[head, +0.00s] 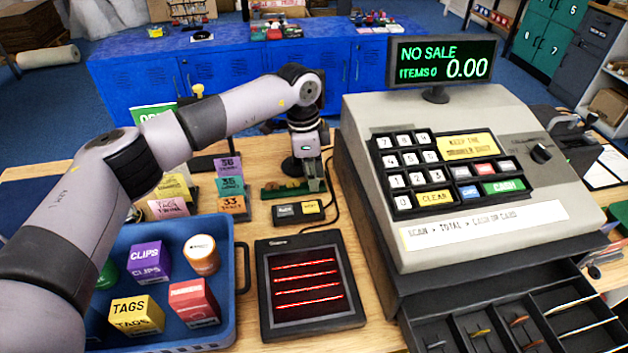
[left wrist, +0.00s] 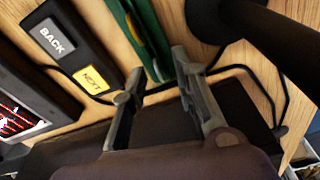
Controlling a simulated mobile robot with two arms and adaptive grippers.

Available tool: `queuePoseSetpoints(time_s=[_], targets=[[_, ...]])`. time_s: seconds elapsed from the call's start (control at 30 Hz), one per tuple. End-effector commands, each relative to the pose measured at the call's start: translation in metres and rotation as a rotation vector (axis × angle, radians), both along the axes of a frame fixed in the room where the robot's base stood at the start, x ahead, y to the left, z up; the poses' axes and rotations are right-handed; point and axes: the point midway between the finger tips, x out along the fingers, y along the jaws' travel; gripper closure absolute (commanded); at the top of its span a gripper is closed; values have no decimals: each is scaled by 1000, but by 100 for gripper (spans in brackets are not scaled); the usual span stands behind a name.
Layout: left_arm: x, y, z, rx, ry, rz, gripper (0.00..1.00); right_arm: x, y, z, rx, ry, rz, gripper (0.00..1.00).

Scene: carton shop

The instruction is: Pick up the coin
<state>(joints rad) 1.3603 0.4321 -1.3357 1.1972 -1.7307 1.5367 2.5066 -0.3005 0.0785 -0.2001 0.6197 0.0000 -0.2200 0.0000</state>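A low green tray (head: 283,193) stands on the counter behind the small button pad, with small brownish round pieces (head: 292,184) in it that look like coins. My left gripper (head: 305,172) points down over the right part of this tray and partly hides it. In the left wrist view the two fingers (left wrist: 157,65) are apart with nothing seen between them, their tips close to the green tray (left wrist: 137,30). The coin cannot be clearly made out there. My right gripper is not in view.
A button pad (head: 298,212) and a scanner plate (head: 311,287) lie in front of the tray. The cash register (head: 470,180) stands close on the right, its drawer (head: 500,300) open. A blue basket (head: 226,300) with small boxes is at the left. A black cable runs beside the tray.

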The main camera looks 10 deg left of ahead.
Motion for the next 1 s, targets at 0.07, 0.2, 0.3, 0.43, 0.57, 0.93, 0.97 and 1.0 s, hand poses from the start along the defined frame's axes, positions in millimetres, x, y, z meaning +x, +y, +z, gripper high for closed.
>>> queuePoseSetpoints(time_s=[0.07, 0.2, 0.3, 0.43, 0.57, 0.93, 0.97, 1.0], targets=[[0, 0, 0, 0, 0, 0, 77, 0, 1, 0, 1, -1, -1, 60], [0, 0, 0, 0, 0, 0, 86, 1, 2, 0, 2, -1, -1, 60], [0, 0, 0, 0, 0, 0, 93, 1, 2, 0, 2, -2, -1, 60], [0, 0, 1, 0, 0, 0, 100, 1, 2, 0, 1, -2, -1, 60], [0, 0, 1, 0, 0, 0, 100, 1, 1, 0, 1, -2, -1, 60], [0, 0, 3, 0, 0, 0, 100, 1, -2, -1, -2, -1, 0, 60], [0, 0, 4, 0, 0, 0, 100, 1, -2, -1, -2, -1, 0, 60], [0, 0, 6, 0, -1, 0, 100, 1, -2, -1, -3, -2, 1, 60]])
